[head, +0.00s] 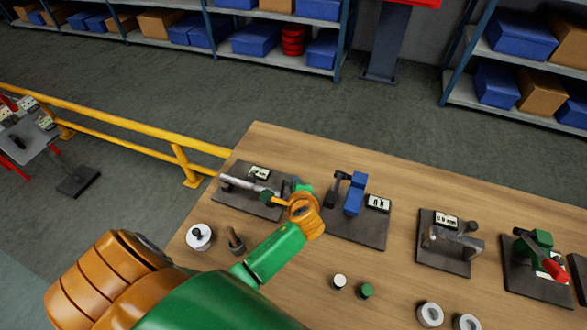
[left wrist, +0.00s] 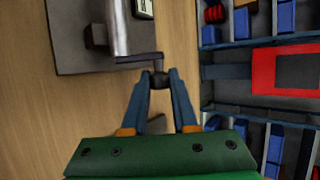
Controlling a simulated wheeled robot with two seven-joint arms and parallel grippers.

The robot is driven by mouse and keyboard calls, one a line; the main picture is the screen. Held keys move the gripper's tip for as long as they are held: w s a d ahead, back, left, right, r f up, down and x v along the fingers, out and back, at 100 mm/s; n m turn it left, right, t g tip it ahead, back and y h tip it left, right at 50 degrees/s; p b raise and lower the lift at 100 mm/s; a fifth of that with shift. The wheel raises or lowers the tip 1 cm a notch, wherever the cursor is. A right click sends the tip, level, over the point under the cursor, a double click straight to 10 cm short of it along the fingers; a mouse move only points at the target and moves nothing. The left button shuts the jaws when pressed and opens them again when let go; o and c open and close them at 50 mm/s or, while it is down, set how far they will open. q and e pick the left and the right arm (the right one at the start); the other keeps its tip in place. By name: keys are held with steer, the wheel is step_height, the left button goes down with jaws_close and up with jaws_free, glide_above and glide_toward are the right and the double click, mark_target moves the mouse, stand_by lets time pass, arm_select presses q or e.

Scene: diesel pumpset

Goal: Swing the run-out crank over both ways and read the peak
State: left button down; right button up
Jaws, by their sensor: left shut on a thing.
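The crank fixture is a dark base plate (head: 232,198) at the left end of the bench, with a silver shaft (head: 240,184) lying across it and a small label plate (head: 259,172) behind. My left gripper (head: 275,197) reaches the shaft's right end. In the left wrist view, its two blue-grey fingers (left wrist: 157,82) are closed on the dark knob of the crank (left wrist: 140,58), which joins the end of the silver shaft (left wrist: 121,30). The label plate (left wrist: 143,8) is partly cut off there, and its reading is too small to tell. My right gripper is out of view.
To the right stand a fixture with a blue block (head: 355,194), a grey clamp fixture (head: 452,240) and a green one with a red handle (head: 540,250). A white round piece (head: 199,237) and several small cylinders and rings lie in front.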

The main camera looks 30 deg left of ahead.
arm_select(q)
steer(key=shift+w+a+f+g+h, duration=0.15)
steer(key=shift+w+g+h, duration=0.2)
steer(key=shift+g, duration=0.45)
steer(key=g, duration=0.1)
steer(key=w+f+m+g+h, duration=0.1)
steer(key=g, duration=0.1)
steer(key=shift+w+a+f+g, duration=0.1)
steer(key=shift+f+g, duration=0.15)
steer(key=shift+g, duration=0.35)
steer(key=f+g+b, duration=0.1)
steer(key=b, duration=0.3)
steer(key=f+m+g+h+b, duration=0.1)
steer(key=b, duration=0.3)
steer(key=shift+w+f+g, duration=0.15)
steer(key=shift+w+g, duration=0.15)
steer(key=shift+g, duration=0.1)
steer(key=g+b, duration=0.1)
steer(key=b, duration=0.6)
steer(key=shift+r+b, duration=0.3)
steer(key=shift+b, duration=0.45)
steer(key=c, duration=0.7)
jaws_free()
steer(key=shift+s, duration=0.1)
steer(key=shift+r, duration=0.1)
